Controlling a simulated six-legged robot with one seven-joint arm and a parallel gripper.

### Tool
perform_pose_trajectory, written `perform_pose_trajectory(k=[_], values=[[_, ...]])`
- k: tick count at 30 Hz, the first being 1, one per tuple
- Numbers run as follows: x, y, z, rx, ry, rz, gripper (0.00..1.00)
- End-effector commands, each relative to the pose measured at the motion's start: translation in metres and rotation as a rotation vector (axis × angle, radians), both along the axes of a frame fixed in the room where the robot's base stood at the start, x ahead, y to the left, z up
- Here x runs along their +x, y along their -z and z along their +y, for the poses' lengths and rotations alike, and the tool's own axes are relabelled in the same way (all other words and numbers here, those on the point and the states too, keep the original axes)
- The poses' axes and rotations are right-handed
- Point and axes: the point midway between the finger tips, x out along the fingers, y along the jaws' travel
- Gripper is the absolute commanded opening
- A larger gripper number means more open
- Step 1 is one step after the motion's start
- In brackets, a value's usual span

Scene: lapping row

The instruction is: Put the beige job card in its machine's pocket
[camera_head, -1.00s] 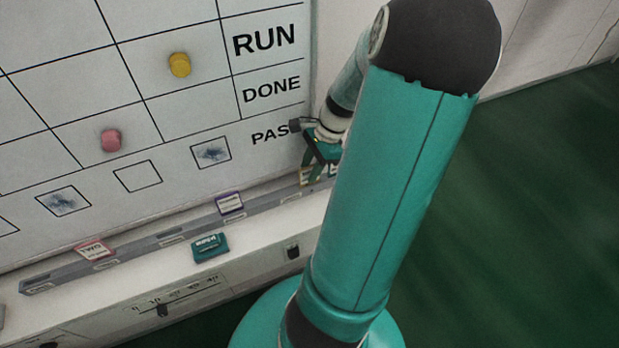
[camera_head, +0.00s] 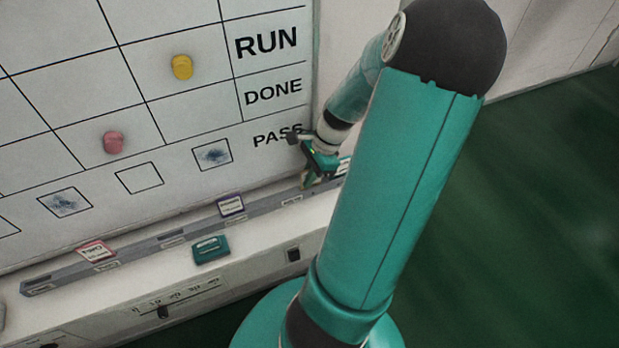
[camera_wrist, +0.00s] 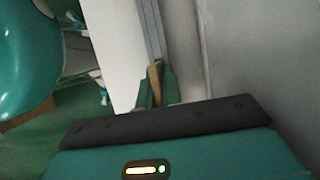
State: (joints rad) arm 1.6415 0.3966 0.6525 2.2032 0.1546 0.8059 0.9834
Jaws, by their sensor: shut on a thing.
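My gripper (camera_head: 314,180) is at the right part of the long grey pocket rail (camera_head: 262,203) below the whiteboard. In the wrist view, my gripper (camera_wrist: 157,92) is shut on the beige job card (camera_wrist: 154,78), a narrow tan edge between the green fingers. The grey rail (camera_wrist: 151,30) runs away just beyond the card. In the head view the card is mostly hidden by the fingers. I cannot tell whether it is inside a pocket or just above the rail.
A purple card (camera_head: 231,205) and a red card (camera_head: 96,251) stand in the rail. The whiteboard (camera_head: 190,110) with a yellow magnet (camera_head: 181,67) and a pink magnet (camera_head: 113,142) rises behind.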

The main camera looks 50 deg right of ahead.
Motion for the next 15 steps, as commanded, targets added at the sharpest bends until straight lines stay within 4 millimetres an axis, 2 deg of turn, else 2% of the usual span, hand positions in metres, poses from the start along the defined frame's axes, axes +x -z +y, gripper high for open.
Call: perform_pose_trajectory(k=[5,11,15], values=[[0.000,-0.008,-0.001,-0.002,0.000,0.001,0.00],[0.000,-0.032,-0.001,-0.005,0.000,-0.001,0.00],[-0.002,-0.045,0.012,-0.005,-0.002,0.002,0.00]])
